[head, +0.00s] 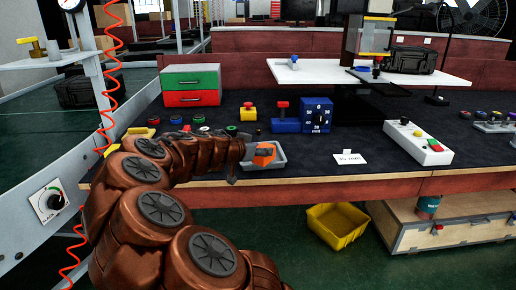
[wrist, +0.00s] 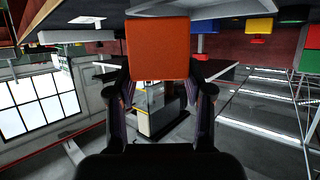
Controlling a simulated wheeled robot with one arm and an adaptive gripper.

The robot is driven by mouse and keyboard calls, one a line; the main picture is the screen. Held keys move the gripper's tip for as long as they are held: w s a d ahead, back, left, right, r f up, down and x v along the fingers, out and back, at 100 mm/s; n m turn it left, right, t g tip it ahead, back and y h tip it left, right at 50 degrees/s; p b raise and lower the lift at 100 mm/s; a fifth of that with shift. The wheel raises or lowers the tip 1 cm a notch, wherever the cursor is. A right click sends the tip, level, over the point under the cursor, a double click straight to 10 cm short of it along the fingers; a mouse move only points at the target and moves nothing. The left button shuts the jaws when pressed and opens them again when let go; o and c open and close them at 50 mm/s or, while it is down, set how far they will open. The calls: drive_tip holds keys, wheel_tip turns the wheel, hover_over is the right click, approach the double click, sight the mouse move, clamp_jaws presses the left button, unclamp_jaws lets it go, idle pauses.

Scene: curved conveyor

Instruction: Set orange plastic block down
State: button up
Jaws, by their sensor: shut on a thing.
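The orange plastic block (head: 264,155) is at the end of my arm in the head view, over a small grey tray (head: 279,161) on the dark bench top. In the wrist view the orange block (wrist: 158,48) fills the top middle, between the two fingers of my gripper (wrist: 160,78). My gripper (head: 247,152) is shut on the block. From the head view I cannot tell whether the block touches the tray or is held just above it. Part of the tray is hidden behind the block and my gripper.
A blue box with a dial (head: 316,116) and a blue block with a red knob (head: 285,118) stand behind the tray. A green and red drawer unit (head: 191,85) stands back left. A white card (head: 349,157) lies right of the tray. A yellow bin (head: 337,224) is on the floor.

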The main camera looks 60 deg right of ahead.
drive_tip(key=w+d, duration=0.4)
drive_tip(key=d, duration=0.1)
drive_tip(key=w+d+f, duration=0.1)
drive_tip(key=w+d, duration=0.1)
drive_tip(key=shift+d, duration=0.35)
drive_tip(key=shift+f, duration=1.7)
drive_tip(key=shift+f+b, duration=0.15)
drive_tip(key=shift+b, duration=0.2)
drive_tip(key=o, duration=1.2)
